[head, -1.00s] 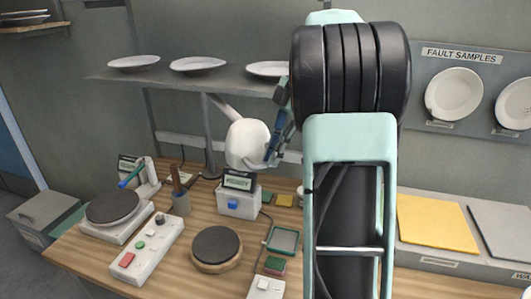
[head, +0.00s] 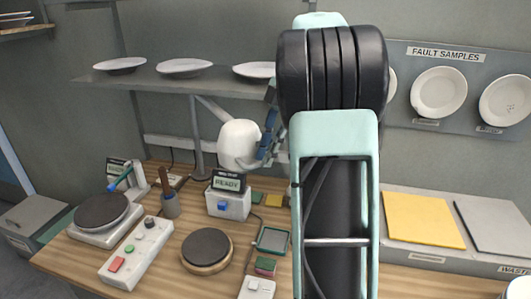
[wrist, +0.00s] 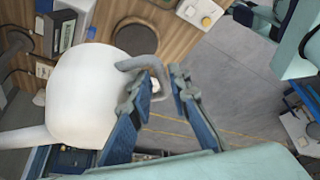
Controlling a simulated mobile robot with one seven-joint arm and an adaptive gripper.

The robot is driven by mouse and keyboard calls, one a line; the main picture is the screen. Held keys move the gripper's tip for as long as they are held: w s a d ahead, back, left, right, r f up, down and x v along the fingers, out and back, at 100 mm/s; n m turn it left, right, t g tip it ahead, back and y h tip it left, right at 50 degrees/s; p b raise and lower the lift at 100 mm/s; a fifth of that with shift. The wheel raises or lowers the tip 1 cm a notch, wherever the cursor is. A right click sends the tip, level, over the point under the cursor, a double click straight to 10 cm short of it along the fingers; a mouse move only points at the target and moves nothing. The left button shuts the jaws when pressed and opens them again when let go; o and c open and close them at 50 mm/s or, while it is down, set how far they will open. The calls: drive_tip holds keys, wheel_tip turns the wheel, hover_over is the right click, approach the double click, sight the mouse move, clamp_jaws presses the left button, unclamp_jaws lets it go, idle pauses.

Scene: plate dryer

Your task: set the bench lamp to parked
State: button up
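The bench lamp has a rounded white head (head: 240,140) on a pale arm from a post under the shelf, above the bench. The wrist view shows the lamp head (wrist: 85,100) large at left, with a curved grey handle (wrist: 146,64) on its side. My gripper (wrist: 163,75) is open, its two blue fingers apart with part of the handle between them. I cannot tell whether either finger touches it. In the head view my gripper (head: 268,140) is just right of the lamp head, partly hidden behind my arm.
Below the lamp stands a box with a READY display (head: 228,198). A shelf (head: 150,80) with plates runs behind. A yellow sheet (head: 423,219) lies at right.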

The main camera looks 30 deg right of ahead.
drive_tip(key=shift+d+r, duration=0.1)
drive_tip(key=v, duration=1.1)
drive_tip(key=shift+r, duration=0.35)
drive_tip(key=shift+d, duration=0.1)
drive_tip(key=shift+c, duration=0.5)
